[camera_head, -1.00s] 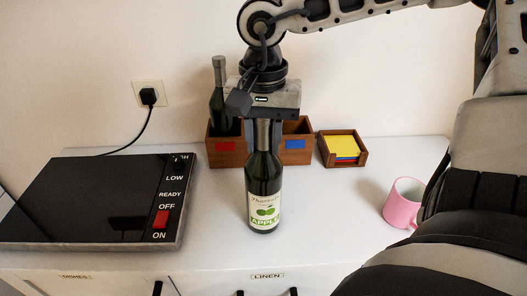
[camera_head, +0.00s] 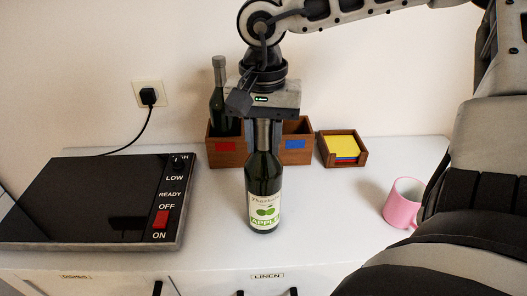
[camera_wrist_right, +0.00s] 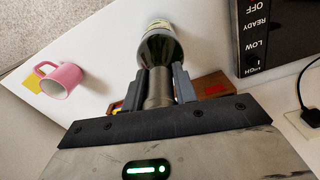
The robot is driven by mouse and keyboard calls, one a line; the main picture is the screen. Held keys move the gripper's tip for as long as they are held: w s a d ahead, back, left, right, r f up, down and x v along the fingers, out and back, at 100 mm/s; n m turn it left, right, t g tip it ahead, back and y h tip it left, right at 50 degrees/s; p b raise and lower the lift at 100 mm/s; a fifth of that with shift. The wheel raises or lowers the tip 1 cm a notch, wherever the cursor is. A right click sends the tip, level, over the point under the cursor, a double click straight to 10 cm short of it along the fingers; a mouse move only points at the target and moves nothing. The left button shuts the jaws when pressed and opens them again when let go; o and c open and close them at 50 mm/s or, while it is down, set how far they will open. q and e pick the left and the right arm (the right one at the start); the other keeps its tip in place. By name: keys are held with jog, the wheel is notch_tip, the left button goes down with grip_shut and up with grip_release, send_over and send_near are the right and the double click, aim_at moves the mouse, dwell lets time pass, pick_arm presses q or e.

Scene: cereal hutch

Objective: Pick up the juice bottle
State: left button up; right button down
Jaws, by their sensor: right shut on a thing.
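The juice bottle (camera_head: 264,185) is dark green glass with a white apple label. It stands upright near the front middle of the white counter. My right gripper (camera_head: 262,136) comes down from above and is shut on the bottle's neck. In the right wrist view the two fingers (camera_wrist_right: 158,88) lie on either side of the neck, and the bottle's shoulder (camera_wrist_right: 160,50) shows beyond them. The bottle's base appears to be at the counter surface; I cannot tell whether there is a gap. My left gripper is not in view.
A wooden box (camera_head: 226,153) with red and blue labels stands behind, with a second dark bottle (camera_head: 218,100) in its left compartment. A hotplate (camera_head: 90,200) lies left. A note holder (camera_head: 342,150) and pink mug (camera_head: 402,205) are right. Counter between bottle and mug is clear.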

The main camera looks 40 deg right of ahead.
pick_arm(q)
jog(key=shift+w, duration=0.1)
pick_arm(e)
jog(key=shift+w+r, duration=0.15)
jog(key=shift+r, duration=0.1)
